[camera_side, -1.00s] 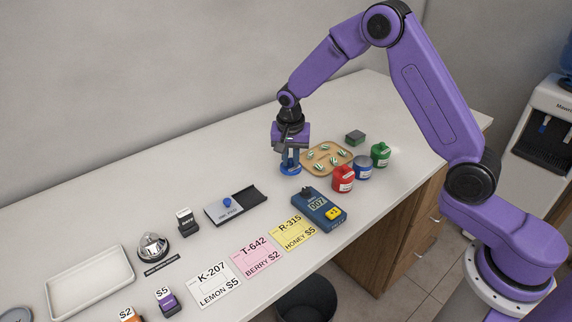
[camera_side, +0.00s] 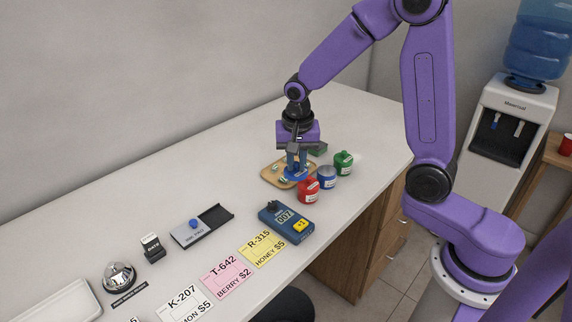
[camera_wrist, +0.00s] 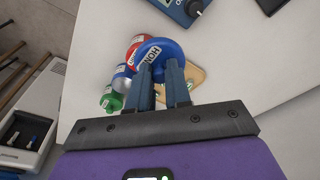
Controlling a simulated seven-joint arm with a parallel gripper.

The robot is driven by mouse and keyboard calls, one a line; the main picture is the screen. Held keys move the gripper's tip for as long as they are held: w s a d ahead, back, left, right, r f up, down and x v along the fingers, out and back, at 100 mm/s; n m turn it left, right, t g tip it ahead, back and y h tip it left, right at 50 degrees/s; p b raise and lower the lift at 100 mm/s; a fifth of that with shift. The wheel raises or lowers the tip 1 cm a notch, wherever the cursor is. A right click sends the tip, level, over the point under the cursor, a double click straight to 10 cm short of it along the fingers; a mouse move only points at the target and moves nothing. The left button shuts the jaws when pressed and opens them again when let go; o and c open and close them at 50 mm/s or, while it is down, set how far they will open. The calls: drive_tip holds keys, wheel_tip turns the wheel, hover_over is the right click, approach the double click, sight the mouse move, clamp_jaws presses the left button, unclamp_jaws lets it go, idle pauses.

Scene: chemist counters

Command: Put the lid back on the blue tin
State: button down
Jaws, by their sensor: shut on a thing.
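My gripper (camera_side: 296,168) is shut on a round blue lid (camera_side: 293,175) and holds it over the wooden tray, left of the tins. In the wrist view the lid (camera_wrist: 165,47) lies across my gripper's fingertips (camera_wrist: 161,72), with partly hidden lettering that starts "HON". The blue tin (camera_side: 327,178) stands upright between the red and green tins, a short way right of the lid. The blue tin also shows in the wrist view (camera_wrist: 121,79), beside the lid and apart from it. Its top is too small to make out clearly.
The red tin (camera_side: 308,191) and green tin (camera_side: 343,163) stand close beside the blue tin. The wooden tray (camera_side: 267,174) holds small striped pieces, partly hidden by my gripper. A dark green block (camera_side: 318,149) is behind.

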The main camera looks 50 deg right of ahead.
drive_tip(key=d+f, duration=0.1)
drive_tip(key=d, duration=1.3)
drive_tip(key=shift+f, duration=3.1)
drive_tip(key=shift+f, duration=0.15)
drive_tip(key=shift+c, duration=2.4)
unclamp_jaws()
wheel_tip(320, 180, up, 7)
